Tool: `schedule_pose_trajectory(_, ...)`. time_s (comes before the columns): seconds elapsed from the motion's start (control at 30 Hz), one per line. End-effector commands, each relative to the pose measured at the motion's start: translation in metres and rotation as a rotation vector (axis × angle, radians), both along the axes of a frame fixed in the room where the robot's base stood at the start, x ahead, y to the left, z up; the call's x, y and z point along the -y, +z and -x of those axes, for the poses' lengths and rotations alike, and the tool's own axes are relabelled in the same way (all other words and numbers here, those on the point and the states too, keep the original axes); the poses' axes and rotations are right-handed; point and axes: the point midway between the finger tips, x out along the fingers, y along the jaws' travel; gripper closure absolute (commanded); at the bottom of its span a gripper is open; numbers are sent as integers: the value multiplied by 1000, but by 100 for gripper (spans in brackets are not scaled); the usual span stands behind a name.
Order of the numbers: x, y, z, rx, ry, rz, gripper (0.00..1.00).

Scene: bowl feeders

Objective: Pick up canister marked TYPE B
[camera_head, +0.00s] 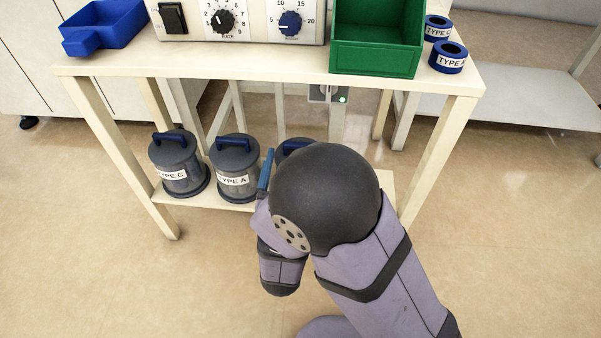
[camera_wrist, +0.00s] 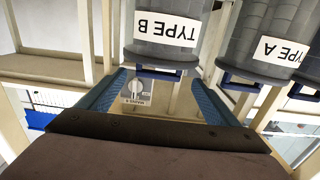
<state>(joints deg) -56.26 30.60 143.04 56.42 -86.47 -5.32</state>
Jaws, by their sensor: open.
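The canister marked TYPE B (camera_wrist: 165,45) is grey with a white label, upside down at the top middle of the wrist view. Its blue handle (camera_wrist: 158,74) appears between the fingertips of my gripper (camera_wrist: 160,78). My gripper is open and empty, with one blue finger on each side; I cannot tell how far the handle is from them in depth. In the head view, a third canister (camera_head: 292,146) shows only its dark lid and part of a blue handle behind my arm; its label is hidden. One blue finger shows left of my arm there.
The TYPE A canister (camera_head: 237,165) and TYPE C canister (camera_head: 180,162) stand to the left on the low shelf (camera_head: 236,204). The tabletop (camera_head: 270,65) overhangs them, with table legs at the sides. A green bin (camera_head: 375,58) and a control box (camera_head: 243,29) stand on top.

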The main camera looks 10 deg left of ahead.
Motion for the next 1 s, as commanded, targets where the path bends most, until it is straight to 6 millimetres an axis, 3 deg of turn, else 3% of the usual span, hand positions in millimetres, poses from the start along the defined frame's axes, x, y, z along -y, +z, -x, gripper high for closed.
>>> schedule_pose_trajectory(0.43, 3, -3, -46, 1, -3, -3, 16)
schedule_pose_trajectory(0.77, 3, -1, -51, 0, 0, 0, 16)
schedule_pose_trajectory(1.0, 3, -2, -50, 0, 0, -1, 73)
